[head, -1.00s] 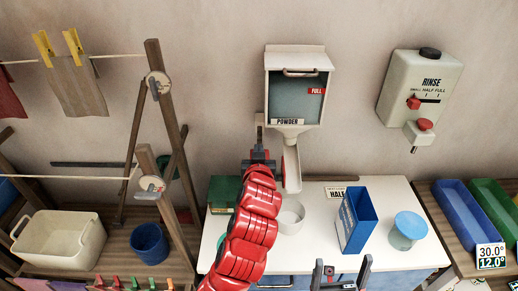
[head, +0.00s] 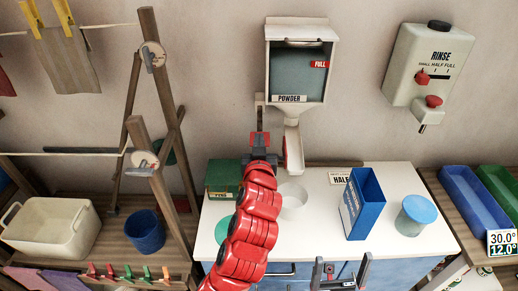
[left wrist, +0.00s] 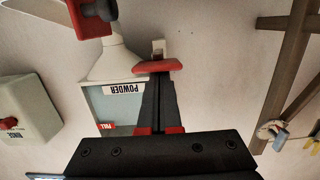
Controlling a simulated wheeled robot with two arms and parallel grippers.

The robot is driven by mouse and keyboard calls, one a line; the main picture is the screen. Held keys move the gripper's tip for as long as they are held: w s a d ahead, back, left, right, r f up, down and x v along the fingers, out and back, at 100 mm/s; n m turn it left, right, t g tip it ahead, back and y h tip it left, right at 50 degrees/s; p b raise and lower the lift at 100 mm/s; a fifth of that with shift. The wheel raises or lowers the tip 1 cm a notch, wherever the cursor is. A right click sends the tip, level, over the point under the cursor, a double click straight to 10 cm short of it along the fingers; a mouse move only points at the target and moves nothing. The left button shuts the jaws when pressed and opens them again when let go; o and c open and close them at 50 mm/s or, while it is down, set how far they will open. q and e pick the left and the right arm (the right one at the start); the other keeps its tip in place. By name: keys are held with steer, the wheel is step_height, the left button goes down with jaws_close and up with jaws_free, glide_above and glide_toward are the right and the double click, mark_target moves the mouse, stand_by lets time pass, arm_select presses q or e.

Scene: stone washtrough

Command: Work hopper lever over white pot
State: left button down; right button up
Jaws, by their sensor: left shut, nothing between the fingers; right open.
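The powder hopper (head: 297,75) hangs on the wall, its spout (head: 293,150) pointing down above the white pot (head: 291,203) on the white counter. A pale upright strip (head: 260,105) shows left of the hopper's neck; I cannot tell if it is the lever. My left gripper (head: 260,140) is shut and empty, just left of the spout. In the left wrist view, a red bar (left wrist: 157,67) lies at the fingertips, beside the hopper's funnel (left wrist: 115,62); whether they touch is unclear. My right gripper (head: 341,268) is open at the counter's front edge.
A blue open box (head: 366,205) and a blue-lidded tub (head: 416,214) stand right of the pot. A green box (head: 222,178) stands left, partly behind my arm. The rinse dispenser (head: 428,65) is on the wall at right; a wooden rack (head: 165,90) stands at left.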

arm_select(q)
step_height(320, 180, down, 5)
steer(key=t+b, duration=0.3)
steer(key=b, duration=0.8)
steer(key=shift+w, duration=0.15)
